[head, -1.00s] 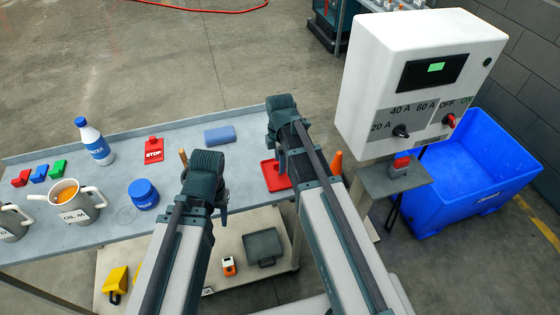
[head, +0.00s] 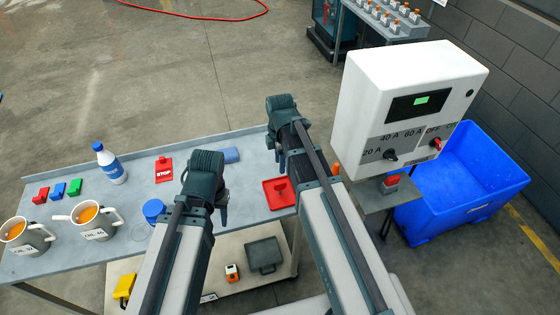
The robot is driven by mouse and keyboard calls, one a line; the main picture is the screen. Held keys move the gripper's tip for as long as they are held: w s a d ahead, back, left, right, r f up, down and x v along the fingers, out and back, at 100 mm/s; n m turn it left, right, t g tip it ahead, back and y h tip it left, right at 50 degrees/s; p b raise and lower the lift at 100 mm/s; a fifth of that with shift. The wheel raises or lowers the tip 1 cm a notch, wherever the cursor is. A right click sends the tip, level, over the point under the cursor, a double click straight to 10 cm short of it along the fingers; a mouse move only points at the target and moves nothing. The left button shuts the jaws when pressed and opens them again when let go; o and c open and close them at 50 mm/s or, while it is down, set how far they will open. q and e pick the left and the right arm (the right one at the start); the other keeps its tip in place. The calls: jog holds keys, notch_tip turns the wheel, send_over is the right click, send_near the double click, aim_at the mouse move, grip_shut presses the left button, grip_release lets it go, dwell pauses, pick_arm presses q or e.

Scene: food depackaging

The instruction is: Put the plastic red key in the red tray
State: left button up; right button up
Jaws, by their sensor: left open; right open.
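A small red plastic piece (head: 40,195), perhaps the red key, lies at the left of the grey table beside similar blue and green pieces. The red tray (head: 268,203) lies at the table's right end, with a red shape in it that I cannot make out. My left gripper (head: 222,207) is open above the table, left of the tray. My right gripper (head: 281,160) is open above and just behind the tray in the picture. Both are empty and far from the small red piece.
Two mugs, a bottle (head: 110,163), a blue jar (head: 153,210) and a red STOP piece (head: 164,169) stand or lie on the table (head: 130,215). A white control box (head: 410,105) and a blue bin (head: 465,185) are at the right. A lower shelf holds a grey case (head: 263,255).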

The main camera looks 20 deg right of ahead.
jog(key=s+a+m+h, duration=0.1)
jog(key=s+a+m, duration=0.9)
jog(key=s+m, duration=0.4)
jog(key=shift+s+a+m, duration=0.25)
jog(key=shift+s+m, duration=0.05)
jog(key=shift+s, duration=0.35)
notch_tip(320, 180, down, 5)
jog(key=b, duration=0.5)
jog(key=shift+f, duration=0.2)
